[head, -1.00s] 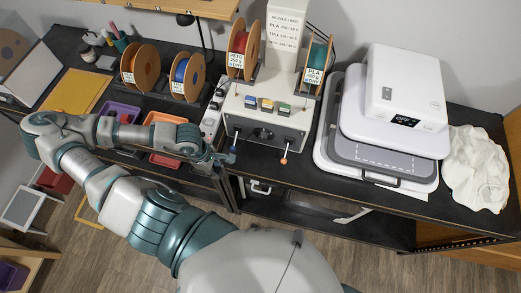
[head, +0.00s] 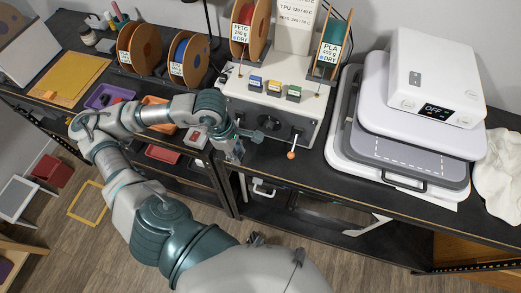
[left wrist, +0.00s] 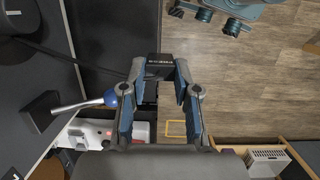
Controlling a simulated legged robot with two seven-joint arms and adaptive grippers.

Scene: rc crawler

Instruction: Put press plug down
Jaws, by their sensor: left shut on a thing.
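My left gripper (head: 244,145) is at the front edge of the bench, in front of the control box and right of the power strip (head: 196,137). In the left wrist view, my left gripper (left wrist: 161,75) is shut on the press plug (left wrist: 160,67), a small black block with a pale label between its fingertips. The dark bench top and the floor show behind it. The plug cannot be made out in the head view. The white heat press (head: 420,100) stands at the right with its display reading OFF. My right gripper is not in view.
The control box (head: 270,105) has an orange-knobbed lever (head: 291,155). A blue-knobbed lever (left wrist: 110,100) is close left of my fingers in the left wrist view. Filament spools stand behind. Purple and orange trays lie left. Some bench is bare before the press.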

